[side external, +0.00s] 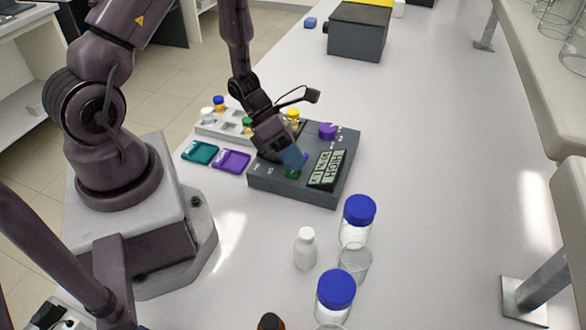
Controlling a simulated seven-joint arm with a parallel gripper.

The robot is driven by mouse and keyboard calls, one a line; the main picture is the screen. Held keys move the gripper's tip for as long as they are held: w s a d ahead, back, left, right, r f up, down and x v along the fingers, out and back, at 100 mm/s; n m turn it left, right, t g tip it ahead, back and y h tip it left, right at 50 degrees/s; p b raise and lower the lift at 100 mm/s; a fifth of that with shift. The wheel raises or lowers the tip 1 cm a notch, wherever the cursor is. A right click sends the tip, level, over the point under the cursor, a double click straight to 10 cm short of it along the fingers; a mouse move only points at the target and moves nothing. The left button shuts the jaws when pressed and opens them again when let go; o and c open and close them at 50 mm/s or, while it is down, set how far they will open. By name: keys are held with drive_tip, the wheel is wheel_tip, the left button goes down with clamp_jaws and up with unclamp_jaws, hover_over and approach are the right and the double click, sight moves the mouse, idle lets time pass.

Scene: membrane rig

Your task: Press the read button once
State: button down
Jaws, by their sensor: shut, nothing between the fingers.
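The membrane rig (265,180) is a dark grey box on the bench, with a tilted display (328,169) on top that shows "HIGH" and a smaller line of characters. A green button (292,174) shows on its top left of the display, partly hidden by my fingertips. I cannot read a label that names it as the read button. My gripper (293,158) is shut and empty, pointing down just over the green button; I cannot tell whether it touches. A purple knob (327,130) stands at the rig's back. A small blue-purple part (305,157) shows beside the fingertips.
A teal tray (200,153) and a purple tray (232,161) lie left of the rig. A light rack (208,128) with capped vials stands behind them. Blue-capped jars (358,212), a white bottle (305,248) and clear glassware stand in front. The bench right of the rig is clear.

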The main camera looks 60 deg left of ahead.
drive_tip(key=shift+r, duration=0.7)
drive_tip(key=shift+r, duration=2.5)
